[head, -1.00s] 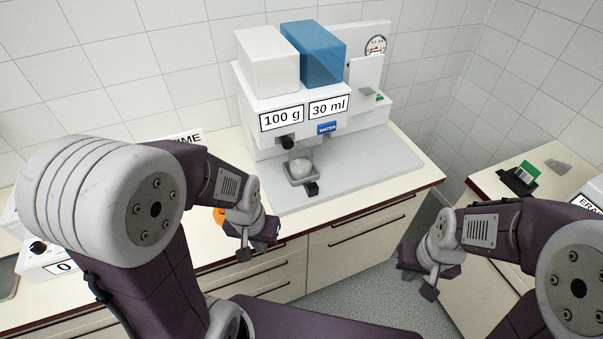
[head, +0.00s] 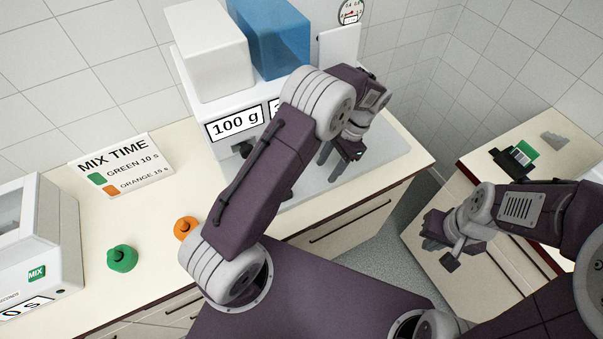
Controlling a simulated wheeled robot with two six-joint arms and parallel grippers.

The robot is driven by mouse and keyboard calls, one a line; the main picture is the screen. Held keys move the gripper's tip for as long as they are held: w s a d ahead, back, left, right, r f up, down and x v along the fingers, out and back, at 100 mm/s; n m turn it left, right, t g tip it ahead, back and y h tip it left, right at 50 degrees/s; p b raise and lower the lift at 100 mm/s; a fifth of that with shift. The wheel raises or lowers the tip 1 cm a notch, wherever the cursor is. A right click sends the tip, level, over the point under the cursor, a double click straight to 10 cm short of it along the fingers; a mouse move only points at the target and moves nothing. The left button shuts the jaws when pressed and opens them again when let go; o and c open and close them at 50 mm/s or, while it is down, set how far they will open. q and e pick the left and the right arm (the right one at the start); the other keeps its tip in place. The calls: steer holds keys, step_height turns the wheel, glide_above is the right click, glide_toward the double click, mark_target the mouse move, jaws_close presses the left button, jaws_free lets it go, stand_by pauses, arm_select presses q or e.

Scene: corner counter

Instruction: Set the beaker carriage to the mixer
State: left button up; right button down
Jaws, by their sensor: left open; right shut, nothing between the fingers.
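The dispenser (head: 208,110) with its white and blue tanks stands at the back of the counter. The beaker carriage under it is hidden behind my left arm; whether a small dark bit beside the arm is its handle, I cannot tell. My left gripper (head: 338,155) is open over the right part of the dispenser's grey base (head: 385,160), with nothing seen between its fingers. The mixer (head: 50,240), a white machine with a green MIX button (head: 37,272), is cut off at the left edge. My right gripper (head: 440,250) is shut and empty, by the right counter.
A green knob-shaped piece (head: 121,258) and an orange one (head: 185,228) stand on the counter (head: 145,225) right of the mixer. A MIX TIME sign (head: 122,165) stands behind them. The right counter (head: 465,190) holds a black holder with a green card (head: 524,151).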

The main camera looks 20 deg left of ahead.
arm_select(q)
steer(key=shift+s+a+r, duration=0.15)
steer(key=shift+s+a, duration=0.4)
steer(key=shift+s, duration=0.15)
steer(key=s+a+p, duration=0.1)
steer(key=s+a, duration=0.2)
steer(key=s, duration=0.1)
steer(key=s+a+p, duration=0.2)
steer(key=s+a, duration=0.2)
steer(key=shift+s, duration=0.15)
steer(key=shift+p+x, duration=0.3)
steer(key=shift+x, duration=0.95)
steer(key=shift+a+f, duration=0.2)
steer(key=shift+f, duration=0.25)
steer(key=shift+s, duration=0.15)
steer(key=c, duration=0.3)
jaws_close()
arm_select(e)
steer(key=r, duration=0.3)
steer(key=shift+s+a+r, duration=0.25)
steer(key=shift+a+r, duration=0.1)
steer(key=shift+r, duration=0.05)
